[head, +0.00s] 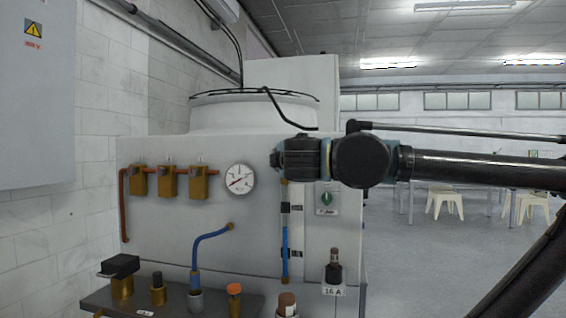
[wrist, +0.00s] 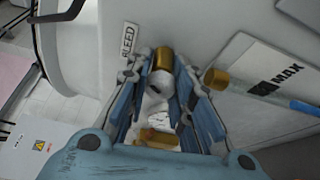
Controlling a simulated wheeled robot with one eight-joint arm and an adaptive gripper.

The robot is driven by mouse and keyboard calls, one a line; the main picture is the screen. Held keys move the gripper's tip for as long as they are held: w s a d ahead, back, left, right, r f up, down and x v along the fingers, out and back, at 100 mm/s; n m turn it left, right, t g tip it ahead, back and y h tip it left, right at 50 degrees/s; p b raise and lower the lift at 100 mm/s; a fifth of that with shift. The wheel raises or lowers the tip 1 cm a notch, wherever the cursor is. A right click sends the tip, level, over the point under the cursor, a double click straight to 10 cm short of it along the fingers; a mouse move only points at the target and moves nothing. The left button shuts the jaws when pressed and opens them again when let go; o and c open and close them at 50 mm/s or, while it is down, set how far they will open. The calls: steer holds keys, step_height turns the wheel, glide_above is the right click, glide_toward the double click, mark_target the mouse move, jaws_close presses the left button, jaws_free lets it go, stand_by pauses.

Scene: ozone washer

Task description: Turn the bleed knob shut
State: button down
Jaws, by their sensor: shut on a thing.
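The bleed knob (wrist: 163,58), a small brass cylinder with a pale grey end, stands out from the white washer wall beside the BLEED label (wrist: 128,39) in the wrist view. My gripper (wrist: 160,72) has its two blue-padded fingers on either side of the knob and is shut on it. A white piece and a yellow-brown patch show between the finger bases; I cannot tell what they are. In the head view the knob and my fingers are hidden behind my dark arm end.
In the wrist view, a brass fitting (wrist: 215,78) with a clear tube and a MAX plate (wrist: 275,78) are close right of my fingers. The head view shows a gauge (head: 237,179), brass valves (head: 167,182) and a bench (head: 180,300) with several fittings below.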

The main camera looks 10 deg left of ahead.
steer(key=n, duration=0.2)
steer(key=n+g+h, duration=0.1)
steer(key=shift+f+n+g, duration=0.15)
steer(key=shift+n+g, duration=0.15)
steer(key=shift+n, duration=0.1)
steer(key=shift+n+g+h, duration=0.4)
steer(key=shift+n+h, duration=0.3)
steer(key=shift+n, duration=0.5)
steer(key=shift+f, duration=0.1)
steer(key=c, duration=1.4)
jaws_free()
steer(key=shift+o, duration=0.2)
steer(key=v, duration=1.2)
